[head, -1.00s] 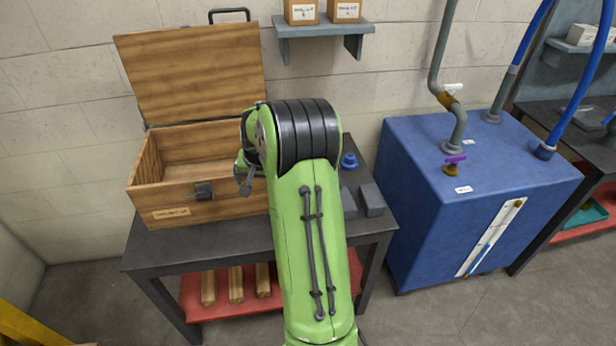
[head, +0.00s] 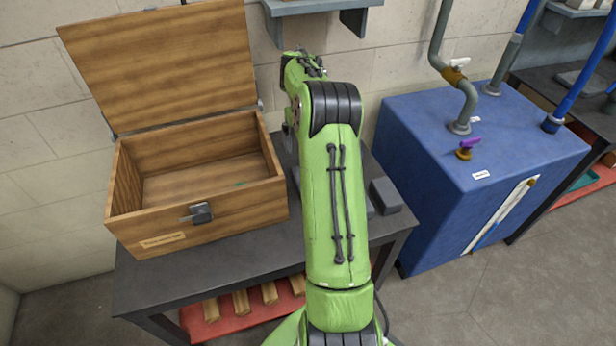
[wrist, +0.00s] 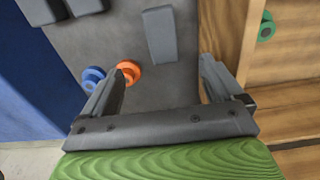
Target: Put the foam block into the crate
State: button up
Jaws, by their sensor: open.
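The open wooden crate (head: 150,225) stands on the left of the dark table, lid raised; its side also shows at the right of the wrist view (wrist: 285,122). In the wrist view a grey block (wrist: 160,35) lies on the table beside the crate. It may be the foam block; I cannot tell for sure. My gripper (wrist: 162,70) is open and empty above the table, with the grey block beyond its fingertips, apart from them. In the head view my arm hides this block and most of the gripper.
An orange round piece (wrist: 128,71) and a blue one (wrist: 93,78) are near the left finger. Another grey block (head: 386,195) lies at the table's right. A green ring (wrist: 266,27) is inside the crate. A blue tank (head: 470,160) stands right of the table.

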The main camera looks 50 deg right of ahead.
jog(key=f+b, duration=0.1)
jog(key=f, duration=0.4)
jog(key=f+b, duration=0.2)
jog(key=f, duration=0.3)
jog(key=f+b, duration=0.2)
jog(key=f, duration=0.3)
jog(key=shift+s+a+f, duration=0.15)
jog(key=shift+a+f, duration=0.1)
jog(key=shift+f, duration=0.05)
jog(key=shift+r, duration=0.15)
jog(key=shift+c, duration=0.9)
jog(key=c, duration=0.9)
notch_tip(320, 180, up, 10)
jog(key=p, duration=0.3)
jog(key=shift+c, duration=0.2)
